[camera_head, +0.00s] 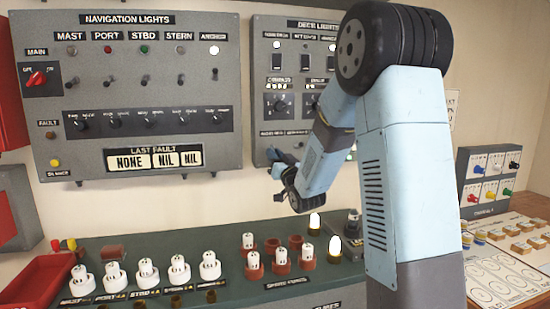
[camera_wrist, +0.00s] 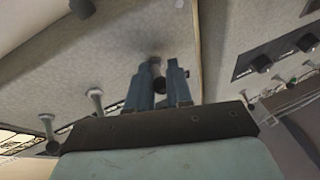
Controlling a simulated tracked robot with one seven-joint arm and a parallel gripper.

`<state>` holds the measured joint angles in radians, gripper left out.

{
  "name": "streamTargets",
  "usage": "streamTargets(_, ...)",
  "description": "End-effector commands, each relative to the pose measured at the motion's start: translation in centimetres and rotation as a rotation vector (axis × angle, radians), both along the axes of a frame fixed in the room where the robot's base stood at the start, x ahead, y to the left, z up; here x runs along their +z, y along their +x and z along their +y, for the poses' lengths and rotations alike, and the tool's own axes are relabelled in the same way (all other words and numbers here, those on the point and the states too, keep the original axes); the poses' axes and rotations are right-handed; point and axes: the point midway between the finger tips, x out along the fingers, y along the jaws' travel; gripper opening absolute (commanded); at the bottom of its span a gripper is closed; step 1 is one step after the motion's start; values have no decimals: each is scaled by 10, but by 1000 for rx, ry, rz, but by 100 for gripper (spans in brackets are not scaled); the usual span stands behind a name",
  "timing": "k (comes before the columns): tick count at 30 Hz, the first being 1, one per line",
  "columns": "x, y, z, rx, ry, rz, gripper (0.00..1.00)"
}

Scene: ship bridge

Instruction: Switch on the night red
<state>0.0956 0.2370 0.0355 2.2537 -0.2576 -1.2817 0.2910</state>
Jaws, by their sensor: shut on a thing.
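My gripper (camera_head: 277,168) is at the lower left of the grey deck lights panel (camera_head: 262,80) in the head view. In the wrist view my gripper (camera_wrist: 159,68) is shut on a small toggle lever (camera_wrist: 157,72) with a dark end, standing out from a grey panel. Two more pale toggle levers (camera_wrist: 95,102) (camera_wrist: 47,126) stand to its left. My arm hides much of the deck lights panel in the head view. I cannot read a night red label, and cannot tell the lever's on or off position.
The navigation lights panel (camera_head: 155,92) with its red main switch (camera_head: 36,77) is on the left. Below, a green console (camera_head: 225,235) bears several white plugs and lit bulbs (camera_head: 315,224). A box with coloured switches (camera_head: 490,178) stands at the right. Rotary knobs (camera_wrist: 261,62) show close by.

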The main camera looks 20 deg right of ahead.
Motion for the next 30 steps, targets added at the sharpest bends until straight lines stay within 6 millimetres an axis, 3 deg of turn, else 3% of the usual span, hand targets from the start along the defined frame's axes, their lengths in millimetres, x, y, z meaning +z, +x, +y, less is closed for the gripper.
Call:
streamTargets(18, 21, -2, -3, -6, 0, 411, 0)
streamTargets(30, 28, -1, -3, -6, 1, 570, 0)
